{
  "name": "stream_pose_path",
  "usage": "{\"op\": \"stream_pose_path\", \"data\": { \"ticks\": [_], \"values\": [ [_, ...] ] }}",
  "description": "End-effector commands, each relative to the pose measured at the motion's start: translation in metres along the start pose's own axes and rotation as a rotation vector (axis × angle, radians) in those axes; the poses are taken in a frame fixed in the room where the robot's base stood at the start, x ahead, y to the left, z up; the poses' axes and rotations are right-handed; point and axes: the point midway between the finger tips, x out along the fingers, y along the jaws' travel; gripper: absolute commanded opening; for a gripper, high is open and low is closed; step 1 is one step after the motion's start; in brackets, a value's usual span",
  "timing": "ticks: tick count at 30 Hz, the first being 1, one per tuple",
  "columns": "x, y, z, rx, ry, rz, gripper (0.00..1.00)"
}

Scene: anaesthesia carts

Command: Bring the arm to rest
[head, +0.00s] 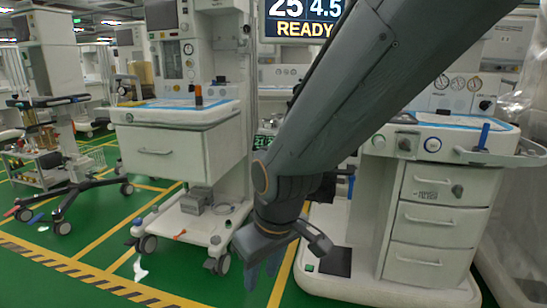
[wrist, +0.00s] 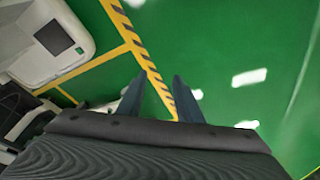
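My arm (head: 335,95) reaches from the top right of the head view down to the middle. It ends in my gripper (head: 262,273), which points down over the green floor between two carts. In the wrist view, the two dark fingers of my gripper (wrist: 159,80) stand apart with green floor and a yellow-black line between them. Nothing is held between the fingers. The arm hides part of the space between the carts in the head view.
A white cart (head: 180,150) with a drawer stands left of my gripper. Another white cart (head: 440,215) with several drawers stands close on the right. A screen (head: 303,22) reading READY is behind the arm. Open green floor (head: 70,240) lies at the front left.

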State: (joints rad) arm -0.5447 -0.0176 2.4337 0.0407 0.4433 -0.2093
Motion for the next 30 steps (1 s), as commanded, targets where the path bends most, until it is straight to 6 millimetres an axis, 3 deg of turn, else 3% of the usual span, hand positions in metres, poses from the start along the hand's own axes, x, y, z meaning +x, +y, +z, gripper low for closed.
{"op": "stream_pose_path", "data": {
  "ticks": [1,6,14,30],
  "values": [
    [0.002,-0.014,0.013,0.011,-0.031,-0.015,0.33],
    [0.005,-0.045,0.051,0.057,-0.124,-0.046,0.33],
    [0.004,-0.080,0.104,0.113,-0.249,-0.066,0.33],
    [-0.054,-0.043,0.102,0.235,-0.251,-0.037,0.33]
  ]
}}
